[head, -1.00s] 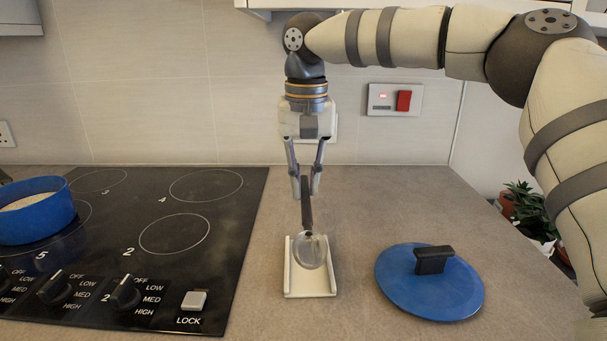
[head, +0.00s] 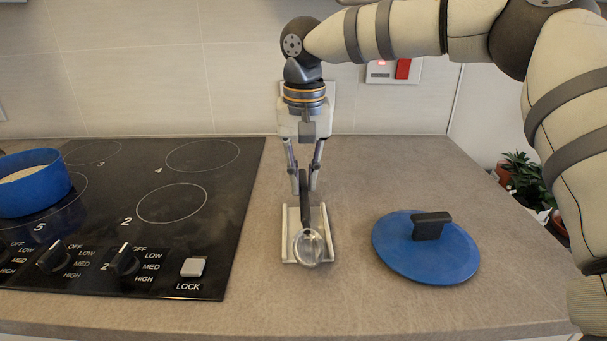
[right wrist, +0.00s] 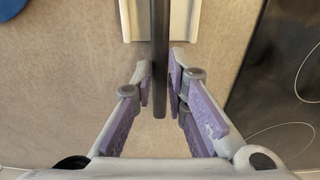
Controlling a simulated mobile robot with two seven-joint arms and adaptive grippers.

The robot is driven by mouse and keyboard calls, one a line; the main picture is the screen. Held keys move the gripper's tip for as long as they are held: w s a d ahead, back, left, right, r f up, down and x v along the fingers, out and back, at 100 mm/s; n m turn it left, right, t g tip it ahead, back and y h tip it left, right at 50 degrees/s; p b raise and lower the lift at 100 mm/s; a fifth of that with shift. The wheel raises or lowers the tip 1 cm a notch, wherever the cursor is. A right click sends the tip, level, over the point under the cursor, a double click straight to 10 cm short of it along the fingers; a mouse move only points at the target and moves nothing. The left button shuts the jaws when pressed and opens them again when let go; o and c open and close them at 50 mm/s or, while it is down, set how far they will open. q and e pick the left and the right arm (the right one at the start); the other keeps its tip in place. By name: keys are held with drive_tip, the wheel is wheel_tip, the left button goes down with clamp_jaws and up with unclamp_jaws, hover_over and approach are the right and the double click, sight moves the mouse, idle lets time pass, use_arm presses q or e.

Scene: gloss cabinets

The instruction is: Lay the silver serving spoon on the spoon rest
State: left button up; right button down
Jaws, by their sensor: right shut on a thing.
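The silver serving spoon (head: 309,245) has a dark handle and a shiny round bowl. My right gripper (head: 304,186) is shut on its handle near the back end. The handle (right wrist: 160,60) also shows between the purple finger pads of my right gripper (right wrist: 161,88) in the right wrist view. The white spoon rest (head: 289,250) lies on the counter under the spoon. The bowl is over the front part of the rest; I cannot tell whether it touches. The rest's end (right wrist: 186,20) shows at the top of the right wrist view. My left gripper is not in view.
A blue lid (head: 400,258) with a black handle lies to the right of the rest. A black hob (head: 110,210) is to the left, with a blue pot (head: 38,190) on it. Potted plants (head: 525,182) stand beyond the counter's right edge. The counter around the rest is clear.

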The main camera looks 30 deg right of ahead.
drive_tip(key=shift+f, duration=0.7)
drive_tip(key=c, duration=1.5)
unclamp_jaws()
wheel_tip(320, 180, up, 8)
drive_tip(key=shift+s+f, duration=0.15)
drive_tip(key=shift+f, duration=0.1)
